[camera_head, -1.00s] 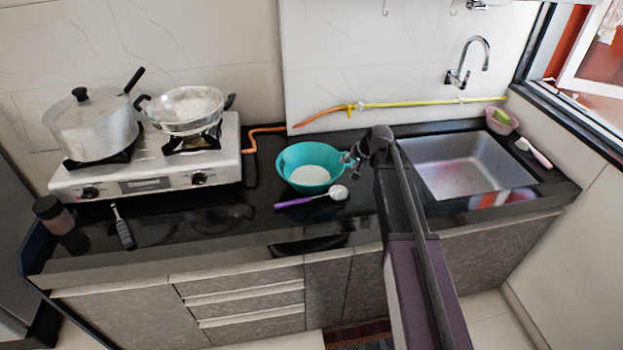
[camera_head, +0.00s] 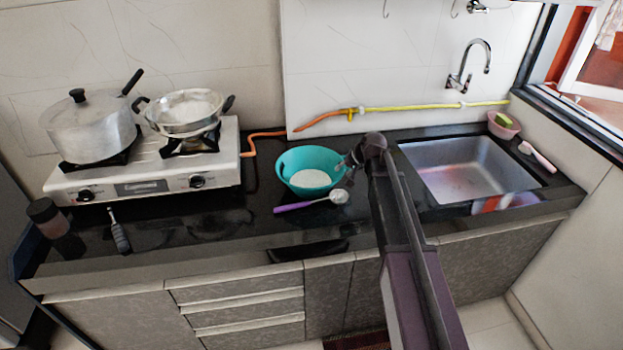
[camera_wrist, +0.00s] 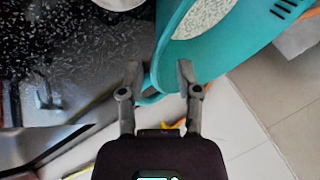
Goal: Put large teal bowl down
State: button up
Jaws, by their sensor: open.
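The large teal bowl (camera_head: 293,178) is upright on the black counter between the stove and the sink, with white, grainy contents. It also shows at the top right of the wrist view (camera_wrist: 225,50). My gripper (camera_head: 347,166) is at the bowl's right side. In the wrist view my gripper (camera_wrist: 158,78) has its two fingers apart, with the bowl's teal handle-like edge between them. I cannot tell whether a finger touches it.
A purple-handled spoon (camera_head: 305,204) lies just in front of the bowl. The stove (camera_head: 140,187) with a lidded pot (camera_head: 92,132) and a pan (camera_head: 184,112) is at left. The sink (camera_head: 470,170) is at right. A yellow-orange hose (camera_head: 430,107) runs along the wall behind.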

aim_at(338, 175)
jog(key=shift+s+b+x, duration=0.2)
jog(key=shift+b+x, duration=1.1)
jog(key=shift+x, duration=0.25)
jog(key=shift+b+x, duration=0.85)
jog(key=shift+x, duration=0.3)
grip_shut()
